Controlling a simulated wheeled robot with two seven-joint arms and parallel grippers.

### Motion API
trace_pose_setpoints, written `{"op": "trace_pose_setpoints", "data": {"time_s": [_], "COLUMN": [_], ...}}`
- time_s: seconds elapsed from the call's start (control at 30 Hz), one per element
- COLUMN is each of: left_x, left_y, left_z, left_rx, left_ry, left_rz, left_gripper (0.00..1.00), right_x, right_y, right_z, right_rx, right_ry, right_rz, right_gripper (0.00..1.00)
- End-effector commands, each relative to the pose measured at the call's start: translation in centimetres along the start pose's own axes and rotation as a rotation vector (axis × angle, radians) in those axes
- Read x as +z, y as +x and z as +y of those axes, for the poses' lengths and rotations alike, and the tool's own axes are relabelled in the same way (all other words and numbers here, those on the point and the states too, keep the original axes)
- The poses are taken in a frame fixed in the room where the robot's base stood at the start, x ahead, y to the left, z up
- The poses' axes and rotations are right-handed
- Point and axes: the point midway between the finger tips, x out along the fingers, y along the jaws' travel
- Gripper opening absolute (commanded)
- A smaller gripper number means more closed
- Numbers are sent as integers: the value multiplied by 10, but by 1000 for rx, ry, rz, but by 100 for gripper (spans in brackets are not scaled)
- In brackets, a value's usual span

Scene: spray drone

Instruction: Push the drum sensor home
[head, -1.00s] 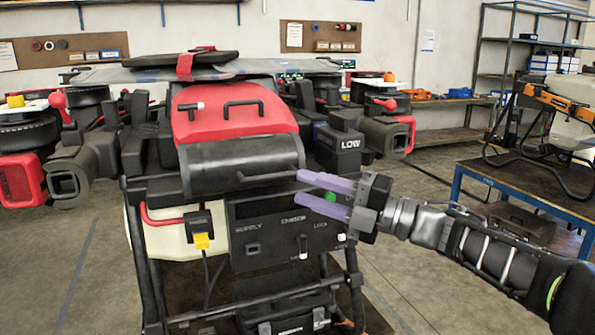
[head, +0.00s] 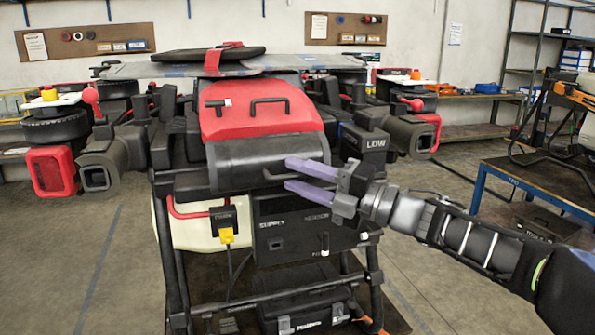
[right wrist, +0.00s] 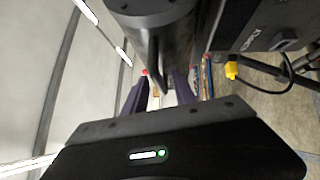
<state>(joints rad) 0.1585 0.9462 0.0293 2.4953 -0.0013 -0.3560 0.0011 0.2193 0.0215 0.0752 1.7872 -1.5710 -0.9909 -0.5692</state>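A yellow plug (head: 227,236) with a dark cable sits in a small black socket block on the drone's front; it also shows in the right wrist view (right wrist: 232,70). No label is legible that marks it as the drum sensor. My right gripper (head: 290,174) has its two purple fingers apart, in front of the dark drum (head: 258,160) and by the right end of its bar handle. In the right wrist view the fingers (right wrist: 158,95) stand apart with a dark bar between or beyond them. I cannot tell if they touch it. My left gripper is out of view.
A red cover (head: 262,108) with a black handle sits above the drum. A black control panel (head: 292,235) is below the right gripper, and a block marked LOW (head: 364,145) stands right of the drum. A blue-framed table (head: 520,185) is at the right. Floor at left is clear.

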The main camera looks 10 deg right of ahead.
Motion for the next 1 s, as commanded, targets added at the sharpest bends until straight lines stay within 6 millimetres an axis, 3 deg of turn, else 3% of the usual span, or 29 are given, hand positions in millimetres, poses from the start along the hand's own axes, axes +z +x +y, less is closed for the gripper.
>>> {"op": "trace_pose_setpoints", "data": {"time_s": [0.33, 0.73, 1.0], "left_x": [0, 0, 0], "left_y": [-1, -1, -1], "left_z": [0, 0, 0], "left_rx": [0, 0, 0], "left_ry": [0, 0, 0], "left_rz": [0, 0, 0], "left_gripper": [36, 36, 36], "right_x": [0, 0, 0], "right_y": [6, 6, 5], "right_z": [0, 0, 0], "right_rx": [1, 0, 0], "right_ry": [1, 1, 1], "right_rz": [1, 0, 0], "right_gripper": [33, 0, 0]}}
